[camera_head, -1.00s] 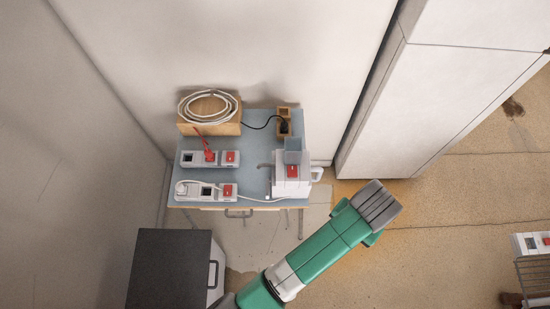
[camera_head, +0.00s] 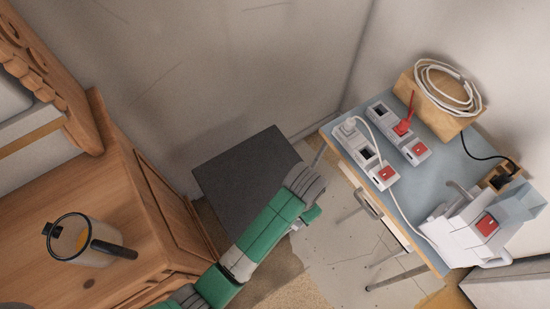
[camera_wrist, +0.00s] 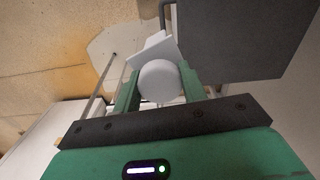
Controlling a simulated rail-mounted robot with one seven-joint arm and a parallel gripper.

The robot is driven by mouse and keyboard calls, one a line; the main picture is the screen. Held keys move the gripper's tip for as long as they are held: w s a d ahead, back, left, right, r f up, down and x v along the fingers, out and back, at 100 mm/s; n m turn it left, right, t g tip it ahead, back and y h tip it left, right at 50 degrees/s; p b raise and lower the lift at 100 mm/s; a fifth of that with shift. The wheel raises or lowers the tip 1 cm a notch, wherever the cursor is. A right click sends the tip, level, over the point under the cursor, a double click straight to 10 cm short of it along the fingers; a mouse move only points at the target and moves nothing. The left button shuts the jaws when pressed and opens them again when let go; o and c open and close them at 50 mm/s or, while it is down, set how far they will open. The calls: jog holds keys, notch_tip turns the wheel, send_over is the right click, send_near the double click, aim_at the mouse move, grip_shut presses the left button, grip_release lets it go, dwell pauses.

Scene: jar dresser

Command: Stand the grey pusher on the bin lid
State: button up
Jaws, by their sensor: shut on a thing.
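The grey pusher (camera_wrist: 160,82) shows pale in the wrist view, with a rounded end facing the camera and a flat angular part beyond it. My gripper (camera_wrist: 160,88) is shut on it, one green finger on each side. A dark grey flat top, which looks like the bin lid (camera_head: 245,165), is at the middle of the head view, left of my arm. A dark flat surface, probably the same lid (camera_wrist: 240,40), fills the upper right of the wrist view. The pusher appears apart from it. The head view does not clearly show my fingers or the pusher.
A wooden dresser (camera_head: 120,205) with a handled glass jar (camera_head: 84,241) stands at left. At right, a blue-topped table (camera_head: 458,165) carries power strips (camera_head: 364,153), a coiled white cable (camera_head: 447,88) and a white appliance (camera_head: 468,232). The visible dark top is bare.

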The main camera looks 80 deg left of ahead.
jog(key=shift+s+a+f, duration=0.5)
jog(key=shift+s+f, duration=0.2)
jog(key=shift+f, duration=0.1)
jog(key=shift+a, duration=0.1)
jog(key=w+a+f+b, duration=0.2)
jog(key=w+a+b, duration=0.1)
jog(key=a, duration=0.4)
jog(key=w+a+f+b, duration=0.3)
jog(key=a, duration=0.4)
jog(key=shift+w+a, duration=0.2)
jog(key=shift+w, duration=0.05)
jog(key=o, duration=1.2)
jog(key=shift+f, duration=0.1)
jog(key=shift+o, duration=0.2)
